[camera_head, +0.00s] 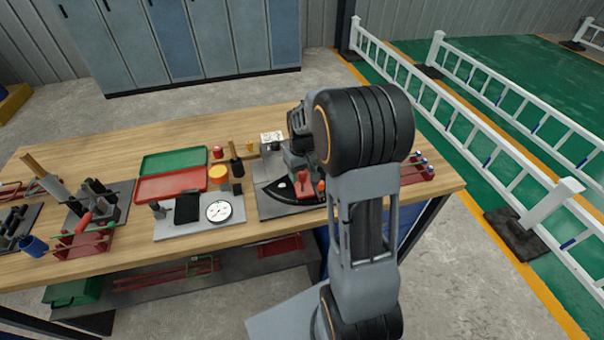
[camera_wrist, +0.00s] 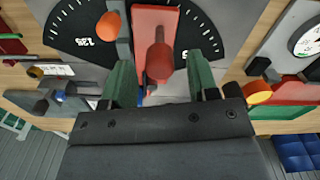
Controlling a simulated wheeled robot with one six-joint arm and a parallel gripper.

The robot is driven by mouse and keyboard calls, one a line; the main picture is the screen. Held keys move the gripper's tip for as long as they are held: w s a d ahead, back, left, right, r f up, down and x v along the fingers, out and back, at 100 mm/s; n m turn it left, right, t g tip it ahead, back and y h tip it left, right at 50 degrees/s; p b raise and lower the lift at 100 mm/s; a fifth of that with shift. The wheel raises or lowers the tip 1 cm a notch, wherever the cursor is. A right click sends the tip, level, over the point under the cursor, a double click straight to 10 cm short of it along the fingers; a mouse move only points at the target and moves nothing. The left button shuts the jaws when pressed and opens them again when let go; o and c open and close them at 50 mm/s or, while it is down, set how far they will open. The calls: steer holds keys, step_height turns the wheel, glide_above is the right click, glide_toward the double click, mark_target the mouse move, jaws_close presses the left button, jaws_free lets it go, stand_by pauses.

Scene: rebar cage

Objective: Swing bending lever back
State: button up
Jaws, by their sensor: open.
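The bending lever (camera_wrist: 155,25) is red with a rounded red grip (camera_wrist: 160,62) standing up from it, over a black fan-shaped angle dial (camera_wrist: 210,42) with white marks. In the head view the lever (camera_head: 304,186) lies over the dial on a grey plate, partly behind my arm. My gripper (camera_wrist: 159,72) is open, with one green finger on each side of the red grip. A gap shows between the grip and each finger. Whether the fingertips reach down to the grip's height is hard to tell. In the head view my arm hides the fingers.
An orange knob (camera_wrist: 108,26) on a grey post stands on the dial beside the left finger. A white gauge (camera_head: 219,211), red tray (camera_head: 172,185) and green tray (camera_head: 174,161) lie left on the workbench (camera_head: 110,148). A red rack (camera_head: 416,172) stands right.

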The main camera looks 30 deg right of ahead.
steer(key=shift+f, duration=0.6)
jaws_close()
